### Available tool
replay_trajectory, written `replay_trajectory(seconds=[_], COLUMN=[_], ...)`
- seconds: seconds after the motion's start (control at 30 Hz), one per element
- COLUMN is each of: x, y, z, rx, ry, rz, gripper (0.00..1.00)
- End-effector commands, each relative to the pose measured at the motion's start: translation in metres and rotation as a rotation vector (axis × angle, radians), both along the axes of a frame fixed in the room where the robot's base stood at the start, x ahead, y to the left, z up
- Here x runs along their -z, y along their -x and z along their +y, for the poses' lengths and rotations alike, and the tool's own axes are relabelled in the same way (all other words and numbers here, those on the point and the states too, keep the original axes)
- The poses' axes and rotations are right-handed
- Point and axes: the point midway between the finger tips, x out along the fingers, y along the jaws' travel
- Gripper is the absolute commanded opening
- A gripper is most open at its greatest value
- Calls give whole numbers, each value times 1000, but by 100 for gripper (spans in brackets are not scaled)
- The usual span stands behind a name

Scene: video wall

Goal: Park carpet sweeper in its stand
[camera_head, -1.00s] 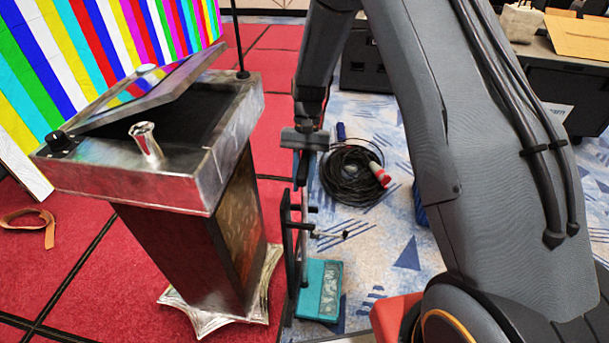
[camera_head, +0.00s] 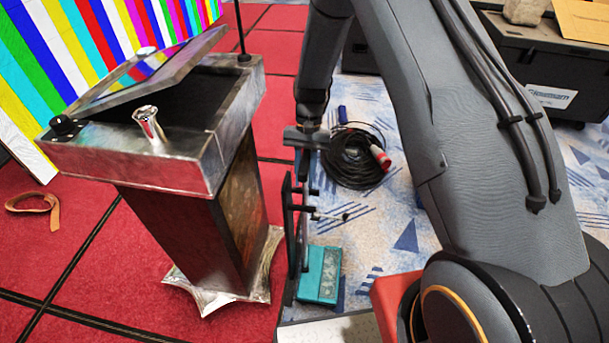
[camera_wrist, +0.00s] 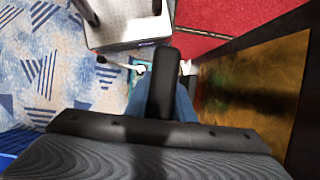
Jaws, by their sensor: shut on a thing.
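The carpet sweeper has a teal head (camera_head: 319,275) low by the floor and a thin upright handle. My gripper (camera_head: 306,150) is shut on the handle's upper part; the blue grip (camera_wrist: 183,108) shows beside my black finger in the wrist view. A black upright frame with short pegs (camera_head: 289,225), apparently the stand, rises just left of the handle. The plate also shows in the wrist view (camera_wrist: 125,32). I cannot tell whether handle and pegs touch.
A metal-topped lectern (camera_head: 190,170) stands close on the left, on red carpet. A coiled black cable with a red plug (camera_head: 355,160) lies behind the sweeper. A black case (camera_head: 535,70) is at the back right. Blue patterned carpet to the right is mostly clear.

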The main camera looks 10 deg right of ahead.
Motion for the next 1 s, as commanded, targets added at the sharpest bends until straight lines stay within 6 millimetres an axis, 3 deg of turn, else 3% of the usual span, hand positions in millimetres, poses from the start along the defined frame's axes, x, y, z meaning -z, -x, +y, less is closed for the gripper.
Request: replay_trajectory(seconds=[0.03, 0.07, 0.17, 0.6, 1.0], x=[1, 2, 1, -7, -77], y=[-1, 0, 0, -4, -32], z=[0, 0, 0, -1, -10], rx=[0, 0, 0, 0, 1], ry=[0, 0, 0, 0, -1], rz=[-1, 0, 0, -2, -4], gripper=[0, 23, 40, 41, 41])
